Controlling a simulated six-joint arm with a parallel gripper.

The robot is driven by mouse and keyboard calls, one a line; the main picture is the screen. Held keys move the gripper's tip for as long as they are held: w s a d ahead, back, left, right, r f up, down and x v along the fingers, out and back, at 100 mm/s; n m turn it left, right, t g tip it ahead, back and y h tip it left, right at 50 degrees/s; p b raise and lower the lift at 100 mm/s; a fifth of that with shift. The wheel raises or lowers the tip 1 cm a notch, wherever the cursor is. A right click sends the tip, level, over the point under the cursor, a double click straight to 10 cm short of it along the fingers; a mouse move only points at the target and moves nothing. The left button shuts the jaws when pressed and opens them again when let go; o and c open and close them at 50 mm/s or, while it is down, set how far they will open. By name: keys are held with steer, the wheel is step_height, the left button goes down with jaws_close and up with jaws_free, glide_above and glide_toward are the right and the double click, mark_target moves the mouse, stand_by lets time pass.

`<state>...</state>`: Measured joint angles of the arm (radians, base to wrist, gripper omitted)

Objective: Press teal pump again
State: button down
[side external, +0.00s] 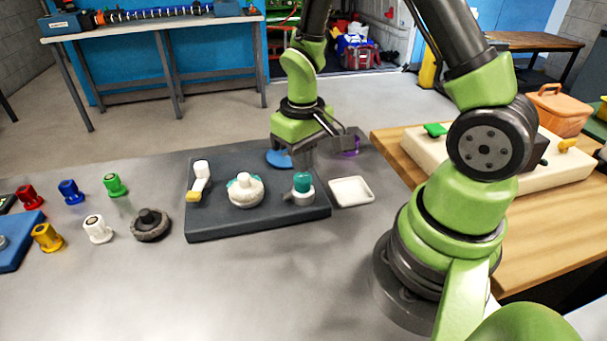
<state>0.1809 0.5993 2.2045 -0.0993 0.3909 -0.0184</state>
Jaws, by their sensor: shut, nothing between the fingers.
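The teal pump (303,182) has a teal top on a pale round base. It stands near the right end of a dark grey board (225,222). My gripper (304,171) is shut and empty, pointing down directly over the pump. The fingertips are small and grey here, and I cannot tell whether they touch the teal top.
The board also holds a white round knob (246,190) and a white lever (198,180). A white tray (351,191) lies right of it. A blue disc (279,159) and a purple item (351,147) are behind. Several coloured knobs stand left; the front table is clear.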

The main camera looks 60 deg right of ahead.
steer(key=shift+f, duration=1.4)
steer(key=shift+r, duration=1.2)
steer(key=shift+r, duration=3)
